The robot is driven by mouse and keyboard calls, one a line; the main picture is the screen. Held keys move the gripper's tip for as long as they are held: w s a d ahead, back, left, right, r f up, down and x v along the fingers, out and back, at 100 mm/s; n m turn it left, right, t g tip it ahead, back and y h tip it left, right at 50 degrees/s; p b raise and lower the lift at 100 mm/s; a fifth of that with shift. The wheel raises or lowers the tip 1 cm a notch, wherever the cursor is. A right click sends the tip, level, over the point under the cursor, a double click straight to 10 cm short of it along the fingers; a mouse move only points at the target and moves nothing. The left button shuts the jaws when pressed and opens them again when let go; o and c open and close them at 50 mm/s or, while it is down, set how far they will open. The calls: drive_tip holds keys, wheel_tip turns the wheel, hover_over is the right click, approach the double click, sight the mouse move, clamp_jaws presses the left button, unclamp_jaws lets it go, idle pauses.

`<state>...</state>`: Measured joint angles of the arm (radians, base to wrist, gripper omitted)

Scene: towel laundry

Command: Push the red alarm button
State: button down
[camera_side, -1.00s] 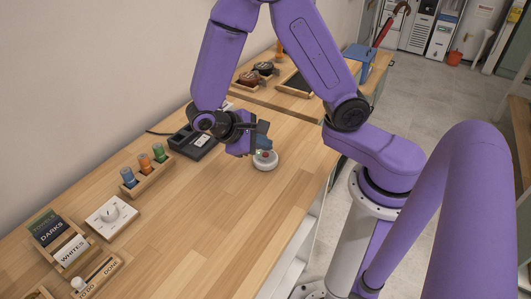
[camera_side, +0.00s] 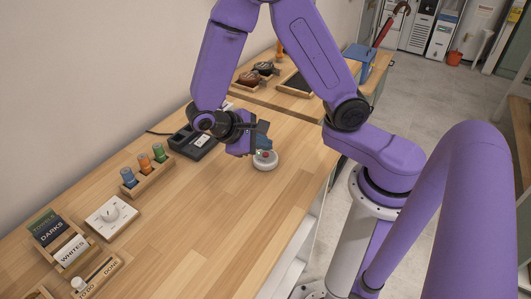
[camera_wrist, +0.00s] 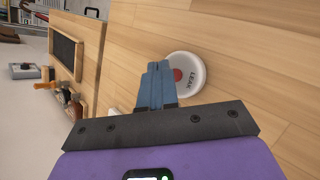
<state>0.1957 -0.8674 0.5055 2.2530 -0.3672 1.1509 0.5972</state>
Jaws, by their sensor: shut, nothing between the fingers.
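The red alarm button (camera_side: 265,154) is a small red dome on a round white base (camera_side: 265,165) on the wooden table. In the wrist view the red button (camera_wrist: 178,75) is partly hidden behind my fingers, and its white base (camera_wrist: 194,72) reads "LEAK". My gripper (camera_side: 262,146) is shut and empty, its blue fingers together. In the side view the fingertips are right by the button, at its upper left. In the wrist view the shut fingertips (camera_wrist: 159,66) overlap the left part of the base. I cannot tell whether they touch the button.
A black device (camera_side: 194,142) stands on the table behind my gripper. A wooden rack with coloured spools (camera_side: 147,172) and a white dial box (camera_side: 111,216) lie to the left. The table in front of the button is clear.

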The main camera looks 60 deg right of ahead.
drive_tip(key=shift+f, duration=0.15)
idle(0.5)
drive_tip(key=shift+f, duration=0.35)
drive_tip(key=shift+f, duration=0.1)
idle(0.5)
drive_tip(key=shift+r, duration=0.6)
drive_tip(key=shift+r, duration=3)
